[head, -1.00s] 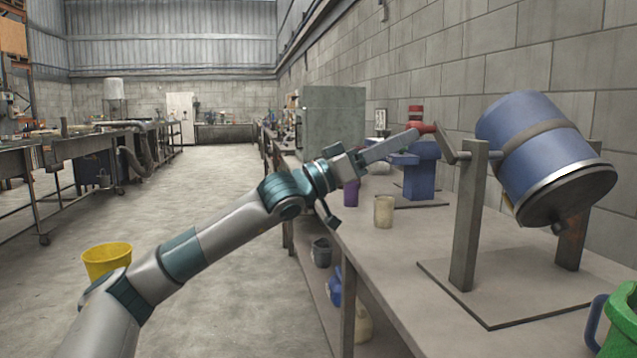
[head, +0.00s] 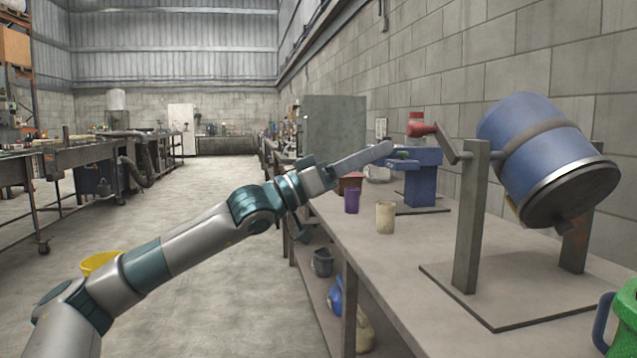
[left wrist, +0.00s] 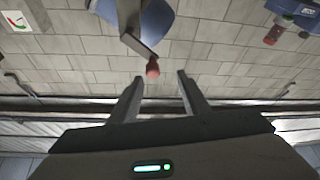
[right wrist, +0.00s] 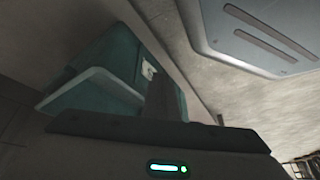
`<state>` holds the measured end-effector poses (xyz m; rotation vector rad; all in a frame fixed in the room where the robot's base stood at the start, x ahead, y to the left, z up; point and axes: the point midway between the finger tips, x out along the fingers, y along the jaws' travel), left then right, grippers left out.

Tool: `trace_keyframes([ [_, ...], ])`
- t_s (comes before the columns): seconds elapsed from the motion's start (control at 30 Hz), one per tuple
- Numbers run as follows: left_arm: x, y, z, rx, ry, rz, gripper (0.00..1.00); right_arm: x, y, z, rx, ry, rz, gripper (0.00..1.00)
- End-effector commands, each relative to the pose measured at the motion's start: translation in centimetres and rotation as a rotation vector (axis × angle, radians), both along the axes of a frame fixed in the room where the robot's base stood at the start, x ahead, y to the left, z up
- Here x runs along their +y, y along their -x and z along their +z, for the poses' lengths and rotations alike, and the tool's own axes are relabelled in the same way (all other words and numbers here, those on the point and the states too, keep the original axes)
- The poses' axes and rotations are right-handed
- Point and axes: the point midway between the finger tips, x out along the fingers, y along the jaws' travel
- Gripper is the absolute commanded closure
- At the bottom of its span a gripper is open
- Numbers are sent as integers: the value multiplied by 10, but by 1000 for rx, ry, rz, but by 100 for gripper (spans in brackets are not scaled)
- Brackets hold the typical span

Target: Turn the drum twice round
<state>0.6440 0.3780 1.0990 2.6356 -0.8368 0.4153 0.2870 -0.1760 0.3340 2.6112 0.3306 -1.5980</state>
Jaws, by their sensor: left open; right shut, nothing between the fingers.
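The blue drum (head: 540,140) with a grey band hangs tilted in a grey stand (head: 470,215) on the bench at right. Its crank has a red handle (head: 423,130) at the stand's left side. My left gripper (head: 388,148) is to the left of the handle, apart from it. In the left wrist view its two fingers (left wrist: 158,92) are open, with the red handle (left wrist: 152,71) beyond the tips and nothing between them. The drum shows partly at the top of that view. My right gripper (right wrist: 165,95) is shut and empty, away from the drum and out of the head view.
The bench (head: 400,290) also holds a blue vise (head: 420,170), a purple cup (head: 351,201), a beige cup (head: 385,217) and a green container (head: 622,325). A yellow bucket (head: 98,262) stands on the floor at left. The bench front is mostly clear.

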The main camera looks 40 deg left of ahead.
Motion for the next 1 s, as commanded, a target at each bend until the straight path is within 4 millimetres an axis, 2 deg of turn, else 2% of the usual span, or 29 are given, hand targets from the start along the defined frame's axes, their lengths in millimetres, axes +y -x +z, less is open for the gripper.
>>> trace_keyframes([
  [1.0, 34, 43, -24, 1, -1, 2, 57, 0, 0, -23, 0, 0, 0, 100],
])
